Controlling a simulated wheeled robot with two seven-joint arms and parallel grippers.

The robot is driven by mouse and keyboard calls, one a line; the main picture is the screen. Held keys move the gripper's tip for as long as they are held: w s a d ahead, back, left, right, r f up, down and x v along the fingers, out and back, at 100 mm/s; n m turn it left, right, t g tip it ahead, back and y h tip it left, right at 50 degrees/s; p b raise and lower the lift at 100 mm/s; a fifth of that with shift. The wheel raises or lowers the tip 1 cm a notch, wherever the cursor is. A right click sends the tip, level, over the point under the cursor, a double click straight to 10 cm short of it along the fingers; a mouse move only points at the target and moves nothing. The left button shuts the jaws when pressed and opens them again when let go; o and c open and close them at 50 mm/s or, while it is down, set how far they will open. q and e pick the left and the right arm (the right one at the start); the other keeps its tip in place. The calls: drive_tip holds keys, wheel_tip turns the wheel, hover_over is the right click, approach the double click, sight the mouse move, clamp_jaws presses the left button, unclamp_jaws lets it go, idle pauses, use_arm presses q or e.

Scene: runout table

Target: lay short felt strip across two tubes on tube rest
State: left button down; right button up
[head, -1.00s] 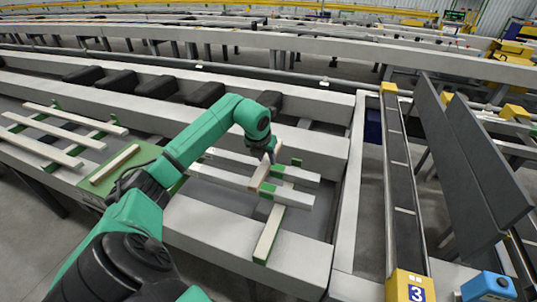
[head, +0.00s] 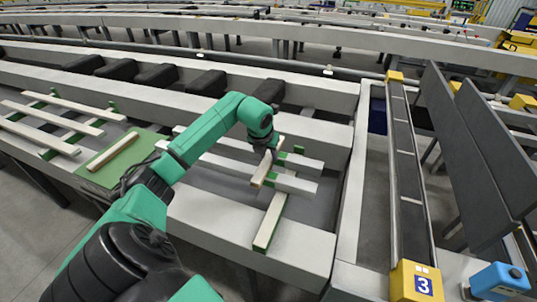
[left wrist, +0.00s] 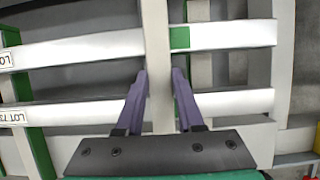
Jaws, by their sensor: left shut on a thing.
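My left gripper (head: 267,160) is shut on a short pale strip (head: 262,171), which also shows upright between the fingers in the left wrist view (left wrist: 158,60). The strip lies crosswise over two white square tubes, the near tube (head: 296,185) and the far tube (head: 309,163). Both tubes show in the left wrist view, the upper one (left wrist: 85,42) and the lower one (left wrist: 80,113), passing behind the strip. The tubes lie on a tube rest with a green-edged bar (head: 270,222). I cannot tell whether the strip touches the tubes. My right gripper is out of view.
A green mat (head: 98,178) with another pale strip (head: 112,152) lies to the left. More pale tubes (head: 40,140) lie on green-edged bars farther left. A long rail (head: 408,170) and dark slanted panels (head: 495,140) stand at the right.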

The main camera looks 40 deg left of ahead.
use_arm(q)
drive_tip(key=shift+f, duration=0.25)
drive_tip(key=shift+c, duration=2.2)
unclamp_jaws()
drive_tip(key=b+v, duration=0.1)
drive_tip(key=v, duration=1.3)
drive_tip(key=shift+r+b, duration=0.35)
